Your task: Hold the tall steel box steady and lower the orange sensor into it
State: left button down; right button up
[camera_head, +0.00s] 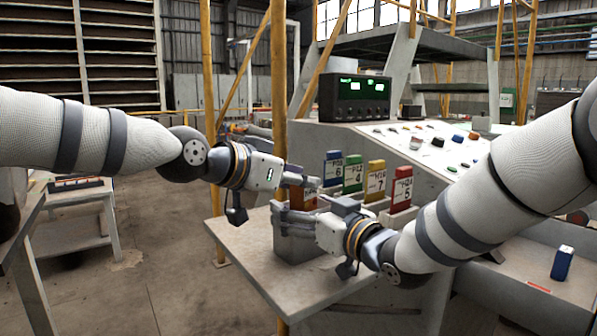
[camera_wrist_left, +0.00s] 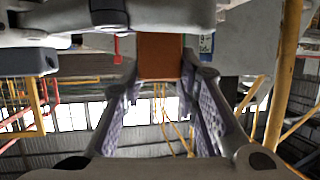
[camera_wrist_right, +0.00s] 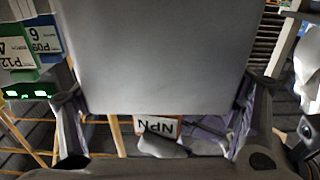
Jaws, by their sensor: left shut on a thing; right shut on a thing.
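The tall steel box (camera_head: 292,245) stands upright on the grey table. My right gripper (camera_head: 284,217) is shut on its upper part; in the right wrist view the grey box (camera_wrist_right: 150,60) fills the space between the fingers. The orange sensor (camera_head: 302,199) is held by my left gripper (camera_head: 303,181), directly above the box. It shows as an orange block (camera_wrist_left: 160,55) between the fingers in the left wrist view. The sensor's lower end is hidden, so I cannot tell whether it is inside the box. A white NPN label (camera_wrist_right: 157,126) shows beyond the box in the right wrist view.
Blue (camera_head: 333,168), green (camera_head: 353,174), yellow (camera_head: 375,181) and red (camera_head: 401,188) labelled blocks stand in a row behind my right gripper. A control console (camera_head: 440,145) is behind them. The table's front (camera_head: 300,295) is clear.

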aim_at(296, 209)
pick_arm(q)
jog(key=shift+f, duration=1.3)
jog(key=shift+s+f, duration=0.1)
jog(key=shift+f, duration=1.3)
pick_arm(e)
jog(key=shift+a, duration=0.15)
pick_arm(q)
jog(key=c, duration=1.2)
grip_release()
pick_arm(e)
jog(key=shift+s, duration=0.1)
pick_arm(q)
jog(key=shift+f, duration=0.15)
notch_tip(296, 209, up, 14)
jog(key=shift+f, duration=0.25)
pick_arm(e)
jog(key=o, duration=1.4)
